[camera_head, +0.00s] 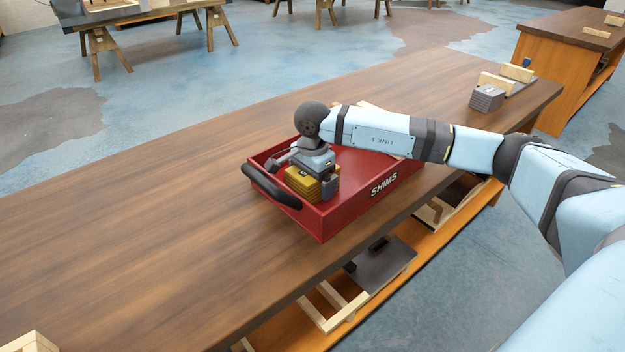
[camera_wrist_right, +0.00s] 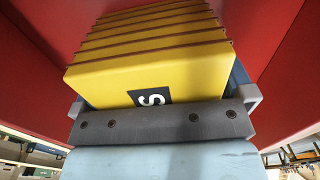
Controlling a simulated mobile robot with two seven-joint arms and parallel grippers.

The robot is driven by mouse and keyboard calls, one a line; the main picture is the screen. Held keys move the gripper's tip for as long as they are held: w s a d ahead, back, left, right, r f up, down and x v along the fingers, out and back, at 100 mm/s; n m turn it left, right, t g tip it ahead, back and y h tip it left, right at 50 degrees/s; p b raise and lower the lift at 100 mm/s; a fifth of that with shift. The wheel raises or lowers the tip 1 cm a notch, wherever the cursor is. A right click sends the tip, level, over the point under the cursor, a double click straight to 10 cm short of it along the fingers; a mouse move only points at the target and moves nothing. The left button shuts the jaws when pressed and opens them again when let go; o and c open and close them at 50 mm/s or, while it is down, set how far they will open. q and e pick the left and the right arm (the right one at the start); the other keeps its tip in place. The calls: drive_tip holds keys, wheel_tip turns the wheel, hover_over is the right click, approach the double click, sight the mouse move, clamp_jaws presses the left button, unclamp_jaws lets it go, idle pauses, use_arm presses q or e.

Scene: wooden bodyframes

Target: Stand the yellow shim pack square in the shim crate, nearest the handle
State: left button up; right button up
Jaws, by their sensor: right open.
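The yellow shim pack (camera_head: 301,185), a stack of yellow layers with dark lines between them, is inside the red shim crate (camera_head: 335,213), at the end by the black handle (camera_head: 270,188). My right gripper (camera_head: 314,179) is over the pack from above, open, with one dark finger beside the pack's right side. In the right wrist view the yellow pack (camera_wrist_right: 150,75), with a dark S label, fills the space in front of the palm, between the fingers. Red crate walls (camera_wrist_right: 285,75) show on both sides. Whether the pack touches the crate floor is hidden. My left gripper is out of view.
The crate stands on a long brown workbench (camera_head: 130,230), bare to its left. My right arm crosses above the crate and hides part of its inside. A grey stack (camera_head: 487,98) and pale wooden blocks (camera_head: 517,72) are at the bench's far right end.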

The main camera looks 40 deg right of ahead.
wheel_tip(320, 180, up, 12)
drive_tip(key=shift+r+p, duration=0.15)
drive_tip(key=shift+p, duration=0.7)
